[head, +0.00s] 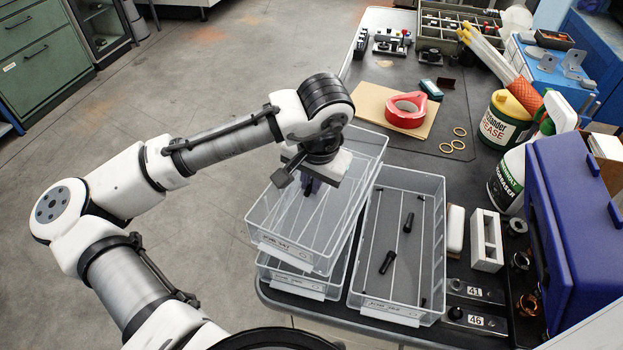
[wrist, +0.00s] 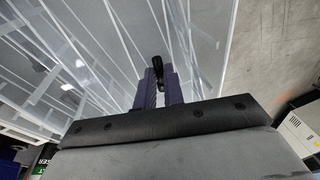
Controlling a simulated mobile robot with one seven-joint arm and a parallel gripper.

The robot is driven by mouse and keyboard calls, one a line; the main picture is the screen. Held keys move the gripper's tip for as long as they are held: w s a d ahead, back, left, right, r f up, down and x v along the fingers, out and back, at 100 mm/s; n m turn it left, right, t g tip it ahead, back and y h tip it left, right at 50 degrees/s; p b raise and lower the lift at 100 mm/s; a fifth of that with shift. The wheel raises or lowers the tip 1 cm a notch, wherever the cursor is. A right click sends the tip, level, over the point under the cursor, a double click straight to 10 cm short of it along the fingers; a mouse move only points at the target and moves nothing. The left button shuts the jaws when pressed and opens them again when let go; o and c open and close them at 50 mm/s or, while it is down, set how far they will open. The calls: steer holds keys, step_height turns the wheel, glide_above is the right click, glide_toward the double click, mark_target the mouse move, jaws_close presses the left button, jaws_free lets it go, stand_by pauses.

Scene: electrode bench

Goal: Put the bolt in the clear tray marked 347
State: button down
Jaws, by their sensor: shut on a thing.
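My gripper (head: 309,187) is over the upper clear tray (head: 262,238) of a stack on the left, pointing down. In the wrist view my gripper (wrist: 160,88) has its purple fingers shut on a black bolt (wrist: 159,70), whose end sticks out past the fingertips. In the head view the held bolt is hidden or too small to make out. The lower clear tray (head: 268,271) shows beneath the upper one. Another clear tray (head: 441,240) stands to the right, with two black bolts (head: 408,222) (head: 387,262) lying in it. The tray labels are too small to read surely.
Right of the trays are a white block (head: 455,230), a white slotted holder (head: 486,240) and dark plates marked 41 and 46. A blue case (head: 585,220) and bottles crowd the right side. Red tape (head: 406,110) lies on cardboard behind the trays.

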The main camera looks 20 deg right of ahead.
steer(key=shift+f, duration=0.2)
steer(key=c, duration=1.5)
jaws_free()
steer(key=v, duration=1.2)
steer(key=shift+r, duration=0.25)
